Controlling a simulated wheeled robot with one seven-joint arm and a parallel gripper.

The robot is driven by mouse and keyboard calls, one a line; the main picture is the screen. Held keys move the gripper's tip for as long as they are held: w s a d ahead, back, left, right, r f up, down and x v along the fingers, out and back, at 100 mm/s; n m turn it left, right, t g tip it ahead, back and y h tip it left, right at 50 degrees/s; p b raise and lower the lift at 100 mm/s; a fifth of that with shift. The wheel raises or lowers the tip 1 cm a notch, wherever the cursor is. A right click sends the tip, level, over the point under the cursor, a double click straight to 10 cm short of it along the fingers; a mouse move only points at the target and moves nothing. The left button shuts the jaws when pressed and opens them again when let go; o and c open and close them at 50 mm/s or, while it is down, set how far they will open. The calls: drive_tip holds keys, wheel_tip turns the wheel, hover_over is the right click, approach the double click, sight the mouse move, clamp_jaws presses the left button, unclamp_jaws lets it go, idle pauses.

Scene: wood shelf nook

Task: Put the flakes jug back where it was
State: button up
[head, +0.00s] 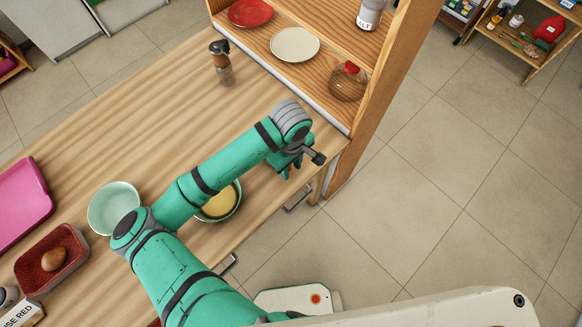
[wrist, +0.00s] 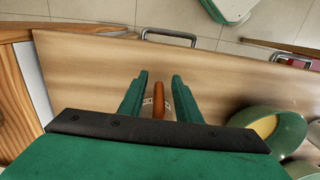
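My gripper (head: 291,166) points down over the front right part of the wooden counter, short of the shelf unit. In the wrist view its two green fingers (wrist: 158,98) stand apart. A narrow orange-brown thing (wrist: 158,104) shows between them, with small pale marked patches on either side. I cannot tell what it is or whether the fingers touch it. A round, see-through brownish jug with a red lid (head: 347,82) stands on the lower shelf; its label is not readable, so I cannot tell whether it is the flakes jug.
A bowl with yellow contents (head: 221,204) is partly behind my arm, and shows in the wrist view (wrist: 283,131). A pale bowl (head: 114,208), red tray (head: 31,273) and pepper mill (head: 221,62) stand on the counter. The shelf holds a white plate (head: 295,44), red plate (head: 250,12) and salt jar (head: 370,14).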

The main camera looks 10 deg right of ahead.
wheel_tip(320, 180, up, 12)
drive_tip(key=shift+f, duration=0.25)
